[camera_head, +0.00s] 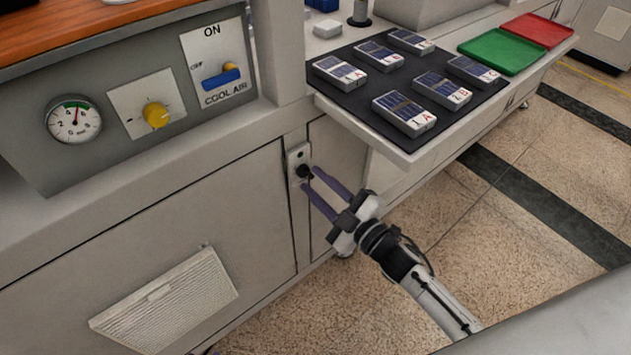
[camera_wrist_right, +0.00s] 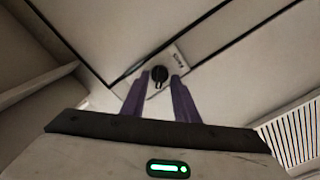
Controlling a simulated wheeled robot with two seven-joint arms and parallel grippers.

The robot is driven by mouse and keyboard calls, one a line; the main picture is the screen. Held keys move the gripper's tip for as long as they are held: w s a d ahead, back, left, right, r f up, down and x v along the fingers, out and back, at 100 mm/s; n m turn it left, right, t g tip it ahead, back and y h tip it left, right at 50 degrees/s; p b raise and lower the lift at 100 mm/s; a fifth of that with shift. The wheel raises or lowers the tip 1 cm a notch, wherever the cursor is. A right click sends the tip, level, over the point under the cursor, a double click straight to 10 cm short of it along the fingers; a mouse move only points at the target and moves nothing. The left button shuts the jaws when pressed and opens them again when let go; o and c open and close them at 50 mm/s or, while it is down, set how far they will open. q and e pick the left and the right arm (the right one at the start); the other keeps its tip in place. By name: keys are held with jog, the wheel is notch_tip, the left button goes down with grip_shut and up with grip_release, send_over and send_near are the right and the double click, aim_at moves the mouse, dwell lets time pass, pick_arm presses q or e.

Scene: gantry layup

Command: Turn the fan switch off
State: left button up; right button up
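A small black rotary knob (camera_head: 304,171) sits on a light plate (camera_head: 296,157) on the cabinet front; I take it for the fan switch. In the right wrist view the knob (camera_wrist_right: 159,74) shows with a dark pointer and small lettering on its plate, too small to read. My right gripper (camera_head: 311,180) is open, its two purple fingers pointing at the knob. In the wrist view the fingertips lie on either side of the knob, with a gap visible; contact cannot be told.
A panel above left holds a gauge (camera_head: 74,121), a yellow knob (camera_head: 156,115) and a blue COOL AIR lever (camera_head: 221,77) near ON. A louvred vent (camera_head: 168,303) lies lower left. A shelf with a dark mat (camera_head: 372,101) and several labelled packs overhangs at right. Floor at right is clear.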

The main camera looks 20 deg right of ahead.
jog(key=v, duration=0.9)
jog(key=shift+s, duration=0.25)
jog(key=s+a+f+m+g+h, duration=0.1)
jog(key=s+a+f+m+g, duration=0.1)
jog(key=s+f+m+g, duration=0.2)
jog(key=s+a+f+m+g+h, duration=0.2)
jog(key=s+f+m+g, duration=0.2)
jog(key=s+f+m, duration=0.3)
jog(key=s+f, duration=0.3)
jog(key=s, duration=0.1)
jog(key=shift+a+h, duration=0.3)
